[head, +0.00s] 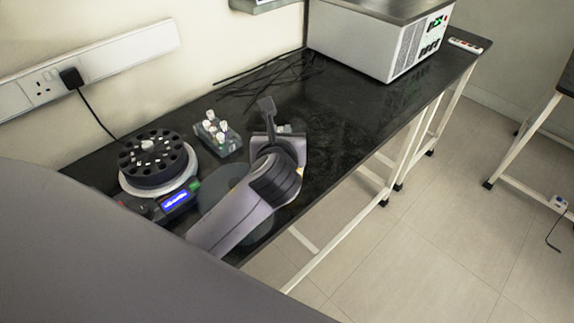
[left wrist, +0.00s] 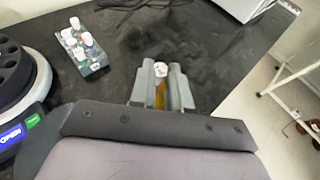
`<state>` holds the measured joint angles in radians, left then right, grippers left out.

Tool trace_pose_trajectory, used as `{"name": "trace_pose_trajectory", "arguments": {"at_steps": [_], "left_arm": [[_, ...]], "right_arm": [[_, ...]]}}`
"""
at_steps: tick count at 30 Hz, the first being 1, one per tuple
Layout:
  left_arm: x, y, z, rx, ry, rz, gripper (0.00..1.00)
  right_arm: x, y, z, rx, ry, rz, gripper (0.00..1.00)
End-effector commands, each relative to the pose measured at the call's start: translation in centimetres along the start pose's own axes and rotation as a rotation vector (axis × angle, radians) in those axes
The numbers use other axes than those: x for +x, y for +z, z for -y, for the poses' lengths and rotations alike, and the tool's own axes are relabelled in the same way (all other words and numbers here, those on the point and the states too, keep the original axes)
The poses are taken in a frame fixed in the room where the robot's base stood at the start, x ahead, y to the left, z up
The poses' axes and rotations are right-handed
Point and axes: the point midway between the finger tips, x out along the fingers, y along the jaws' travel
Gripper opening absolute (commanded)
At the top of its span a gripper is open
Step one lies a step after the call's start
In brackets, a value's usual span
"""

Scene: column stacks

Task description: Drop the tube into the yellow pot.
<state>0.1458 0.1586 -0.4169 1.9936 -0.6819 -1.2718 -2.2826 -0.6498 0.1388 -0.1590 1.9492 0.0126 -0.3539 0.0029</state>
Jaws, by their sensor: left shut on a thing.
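My left gripper (head: 274,122) is over the dark bench, to the right of the tube rack. In the left wrist view its fingers (left wrist: 162,86) are shut on a tube (left wrist: 160,70) with a white cap and an amber body, held upright between them. In the head view the tube cannot be made out clearly behind the gripper. I cannot make out a yellow pot in either view; my left arm hides part of the bench. My right gripper is not in view.
A centrifuge with a black rotor (head: 152,160) and a lit display stands at the left. A rack (head: 217,136) of white-capped tubes stands beside it. A large grey instrument (head: 372,45) stands at the far end. The bench (head: 345,105) between is mostly clear.

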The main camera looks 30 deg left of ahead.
Motion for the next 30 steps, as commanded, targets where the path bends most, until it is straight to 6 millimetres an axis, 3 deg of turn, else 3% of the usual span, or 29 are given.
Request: {"name": "trace_pose_trajectory", "arguments": {"at_steps": [6, 9, 15, 24, 25, 27, 30], "left_arm": [[1.1, -2.9, 0.0, 0.002, 0.0, -0.004, 0.0], [1.5, -3.7, 0.0, -0.002, -0.002, 0.0, 0.0], [1.7, -4.3, 0.0, -0.001, -0.002, -0.001, 0.0], [1.7, -4.2, 0.0, 0.0, -0.002, -0.001, 0.0], [1.7, -4.2, 0.0, 0.0, -0.002, -0.001, 0.23], [1.7, -4.2, 0.0, 0.0, -0.002, -0.001, 0.46], [1.7, -4.2, 0.0, 0.0, -0.002, -0.001, 0.47]], "right_arm": [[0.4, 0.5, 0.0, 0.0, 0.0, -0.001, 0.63], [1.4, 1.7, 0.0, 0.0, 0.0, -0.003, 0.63], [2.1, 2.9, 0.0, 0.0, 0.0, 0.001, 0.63], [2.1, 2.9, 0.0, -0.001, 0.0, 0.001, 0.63], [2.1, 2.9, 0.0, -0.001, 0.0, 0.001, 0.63], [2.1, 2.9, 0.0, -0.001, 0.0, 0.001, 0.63], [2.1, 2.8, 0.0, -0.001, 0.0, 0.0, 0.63]]}}
